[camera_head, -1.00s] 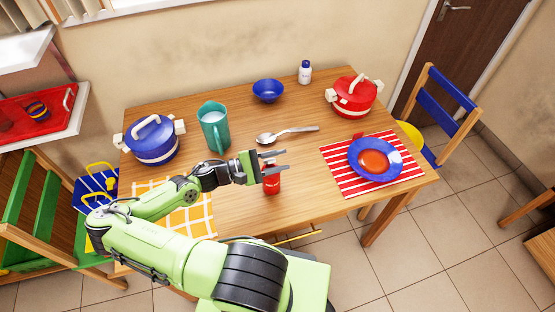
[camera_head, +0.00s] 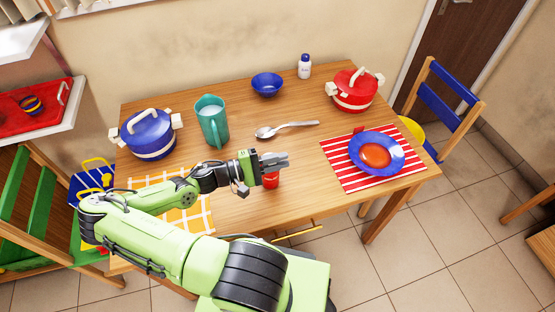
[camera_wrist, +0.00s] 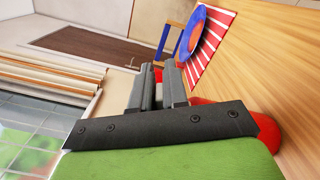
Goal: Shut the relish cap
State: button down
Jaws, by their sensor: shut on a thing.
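The red relish bottle (camera_head: 271,181) stands near the front edge of the table, below my gripper (camera_head: 280,161). My gripper reaches across to the right and its fingers are shut at the top of the bottle, on the relish cap. The fingers hide most of the cap in the head view, so its angle cannot be told. In the wrist view the two fingers (camera_wrist: 159,70) lie close together with a bit of red between them, and the red bottle body (camera_wrist: 265,130) shows beside them.
A teal pitcher (camera_head: 211,121), spoon (camera_head: 287,129) and blue bowl (camera_head: 267,84) stand behind the gripper. A blue pot (camera_head: 148,137) is left, a red pot (camera_head: 354,93) back right. A plate (camera_head: 390,160) lies on a striped mat (camera_head: 345,173). Bare wood surrounds the bottle.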

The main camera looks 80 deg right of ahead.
jog(key=c, duration=1.2)
grip_release()
jog(key=shift+r, duration=0.1)
